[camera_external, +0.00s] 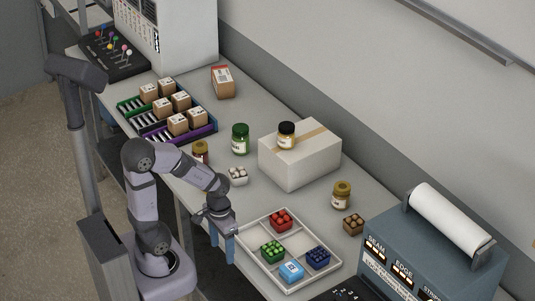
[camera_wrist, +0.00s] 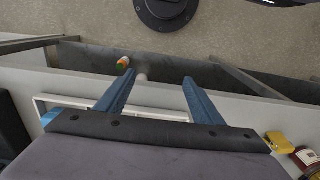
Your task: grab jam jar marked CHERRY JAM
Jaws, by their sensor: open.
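Several jars stand at the workstation; their labels are too small to read, so I cannot tell which says CHERRY JAM. A jar with dark red contents (camera_external: 200,153) stands behind my arm, partly hidden by it. A green jar (camera_external: 240,139) stands to its right, a dark-lidded jar (camera_external: 286,136) sits on the carton, and a gold-lidded jar (camera_external: 341,195) stands farther right. My gripper (camera_external: 229,258) points down at the bench's front edge, left of the tray, apart from every jar. In the wrist view its fingers (camera_wrist: 158,77) are spread and empty; a dark red jar (camera_wrist: 307,158) shows partly at the lower right.
A white divided tray (camera_external: 247,229) holds small red, green and blue items beside my gripper. A carton (camera_external: 300,165) stands behind.

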